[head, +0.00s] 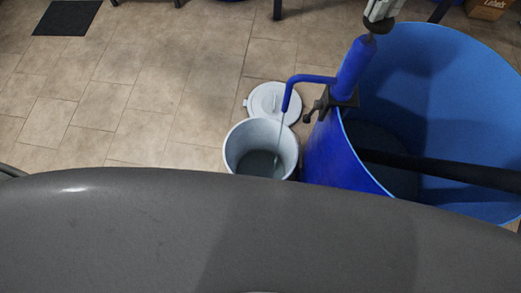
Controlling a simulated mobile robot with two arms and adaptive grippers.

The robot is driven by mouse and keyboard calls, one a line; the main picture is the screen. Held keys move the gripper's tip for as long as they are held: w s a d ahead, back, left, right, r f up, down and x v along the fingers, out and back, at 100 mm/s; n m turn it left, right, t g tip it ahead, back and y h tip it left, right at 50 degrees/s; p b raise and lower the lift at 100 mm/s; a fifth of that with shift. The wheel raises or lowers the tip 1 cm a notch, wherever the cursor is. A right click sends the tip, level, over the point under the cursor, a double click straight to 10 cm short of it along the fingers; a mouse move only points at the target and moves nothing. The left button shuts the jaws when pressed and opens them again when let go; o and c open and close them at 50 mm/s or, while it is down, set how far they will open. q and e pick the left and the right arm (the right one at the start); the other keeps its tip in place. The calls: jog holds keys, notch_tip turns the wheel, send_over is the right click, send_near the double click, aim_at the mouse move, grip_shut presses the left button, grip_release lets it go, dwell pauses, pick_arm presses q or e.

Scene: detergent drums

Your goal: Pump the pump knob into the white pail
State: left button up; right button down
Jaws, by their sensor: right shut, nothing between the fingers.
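The white pail (234,160) stands open on the floor, left of the blue drum (335,165). A blue hand pump (355,68) is clamped on the drum's rim. Its bent spout (308,79) points down over the pail, and a thin pale stream runs from it into the pail. Some greyish liquid seems to lie in the pail. The dark pump knob (378,26) sits at the top of the pump. My right gripper (380,14) is shut and empty, right over the knob and seemingly touching it; the picture's top edge cuts it off. My left gripper is not in view.
A white lid (272,102) lies on the tiled floor behind the pail. A dark mat (67,17) lies at the far left, and a cardboard box (488,8) stands at the far right. The floor left of the pail is clear.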

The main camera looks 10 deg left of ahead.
jog(key=shift+f+b, duration=0.4)
jog(key=shift+f, duration=0.4)
jog(key=shift+r+p, duration=1.7)
jog(key=shift+r, duration=0.55)
notch_tip(320, 180, up, 8)
jog(key=p, duration=0.6)
jog(key=shift+p, duration=0.35)
notch_tip(320, 180, up, 6)
jog(key=p, duration=0.5)
jog(key=shift+f, duration=0.1)
